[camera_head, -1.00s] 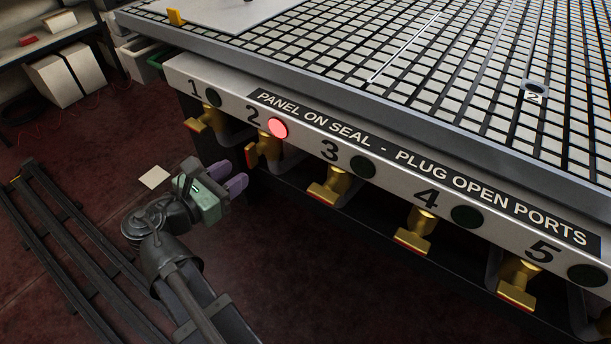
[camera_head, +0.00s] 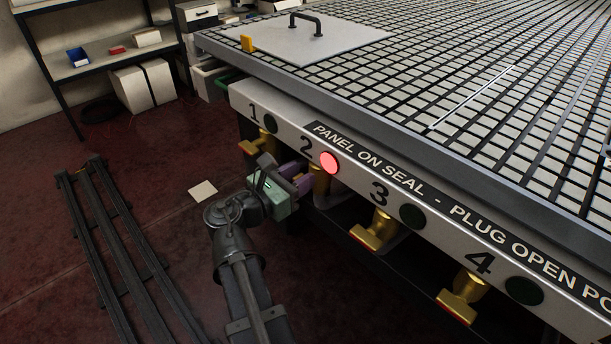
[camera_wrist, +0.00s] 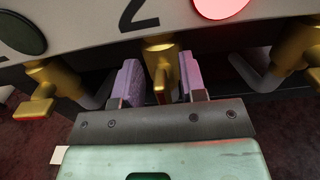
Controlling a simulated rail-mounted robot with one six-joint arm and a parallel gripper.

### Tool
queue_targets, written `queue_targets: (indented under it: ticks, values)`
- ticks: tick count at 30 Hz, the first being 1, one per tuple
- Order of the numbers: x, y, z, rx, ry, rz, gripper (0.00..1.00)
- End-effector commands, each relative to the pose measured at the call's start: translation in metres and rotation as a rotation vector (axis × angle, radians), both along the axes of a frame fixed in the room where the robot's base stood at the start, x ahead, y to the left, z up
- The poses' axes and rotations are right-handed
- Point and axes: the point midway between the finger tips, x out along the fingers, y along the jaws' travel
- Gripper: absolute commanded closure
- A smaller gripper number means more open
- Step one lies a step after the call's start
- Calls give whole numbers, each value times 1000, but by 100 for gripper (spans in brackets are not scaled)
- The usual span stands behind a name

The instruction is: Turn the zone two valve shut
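The zone two valve is a brass valve (camera_wrist: 160,62) under the number 2. In the wrist view its handle points toward my gripper and lies between the two purple fingers, with a gap on each side. My gripper (camera_wrist: 162,85) is open around the handle. In the head view my gripper (camera_head: 300,183) is at the zone two valve (camera_head: 321,180) and partly hides it. The lamp beside the number 2 glows red (camera_head: 329,162); it also shows at the top of the wrist view (camera_wrist: 220,5).
Neighbouring brass valves stand on both sides: valve 1 (camera_wrist: 42,90) at left, valve 3 (camera_head: 374,232) at right. Lamps 1 (camera_head: 271,125) and 3 (camera_head: 412,216) are dark. The panel (camera_head: 318,38) lies on the grid table. A floor rail (camera_head: 112,235) is at left.

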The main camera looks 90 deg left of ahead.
Motion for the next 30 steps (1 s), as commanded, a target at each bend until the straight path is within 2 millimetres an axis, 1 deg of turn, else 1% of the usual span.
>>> queue_targets:
  ticks: [4, 9, 11, 12, 23, 30]
  values:
    - [0, 0, 0, 0, 0, 0, 62]
    - [0, 0, 0, 0, 0, 0, 88]
    - [0, 0, 0, 0, 0, 0, 97]
    - [0, 0, 0, 0, 0, 0, 100]
    - [1, -1, 0, 24, 19, 0, 100]
    - [3, -4, -1, 116, 94, 0, 100]
